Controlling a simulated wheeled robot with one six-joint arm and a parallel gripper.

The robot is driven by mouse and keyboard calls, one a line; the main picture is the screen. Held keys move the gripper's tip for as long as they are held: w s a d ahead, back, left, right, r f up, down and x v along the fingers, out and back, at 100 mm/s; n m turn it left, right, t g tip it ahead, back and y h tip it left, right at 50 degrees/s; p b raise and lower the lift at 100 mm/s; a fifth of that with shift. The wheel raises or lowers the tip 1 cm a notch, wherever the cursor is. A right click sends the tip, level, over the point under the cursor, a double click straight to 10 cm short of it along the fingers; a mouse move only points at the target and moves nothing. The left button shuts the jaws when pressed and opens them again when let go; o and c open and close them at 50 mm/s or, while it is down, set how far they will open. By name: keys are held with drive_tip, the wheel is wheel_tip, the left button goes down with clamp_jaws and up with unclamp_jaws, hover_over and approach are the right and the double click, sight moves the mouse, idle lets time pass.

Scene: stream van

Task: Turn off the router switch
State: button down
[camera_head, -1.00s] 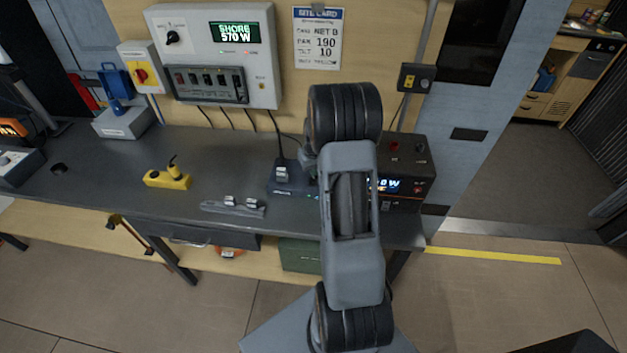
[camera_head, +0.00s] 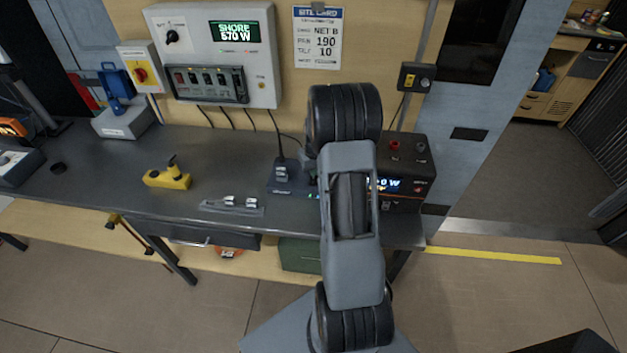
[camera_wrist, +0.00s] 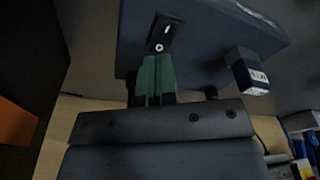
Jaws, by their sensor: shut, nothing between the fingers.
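In the head view the router (camera_head: 283,189) sits on the grey bench, partly hidden by my arm. Its black rocker switch (camera_wrist: 163,34) carries a white line mark and a white ring mark. My gripper (camera_wrist: 157,60) is shut and empty, its green fingertips at the ring-marked end of the switch. I cannot tell whether they touch it or which side is pressed. My gripper is hidden behind my arm in the head view.
A plug (camera_wrist: 249,72) with a white label is beside the router switch. A dark power unit (camera_head: 408,165) stands right of my arm. A grey power strip (camera_head: 233,206) and a yellow object (camera_head: 168,178) lie on the bench (camera_head: 120,185). Cables hang behind.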

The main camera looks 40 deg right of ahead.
drive_tip(key=shift+f+b, duration=0.7)
drive_tip(key=shift+f, duration=0.2)
drive_tip(key=shift+r, duration=0.1)
idle(0.4)
drive_tip(key=shift+r+p, duration=2.15)
drive_tip(key=shift+r, duration=1.3)
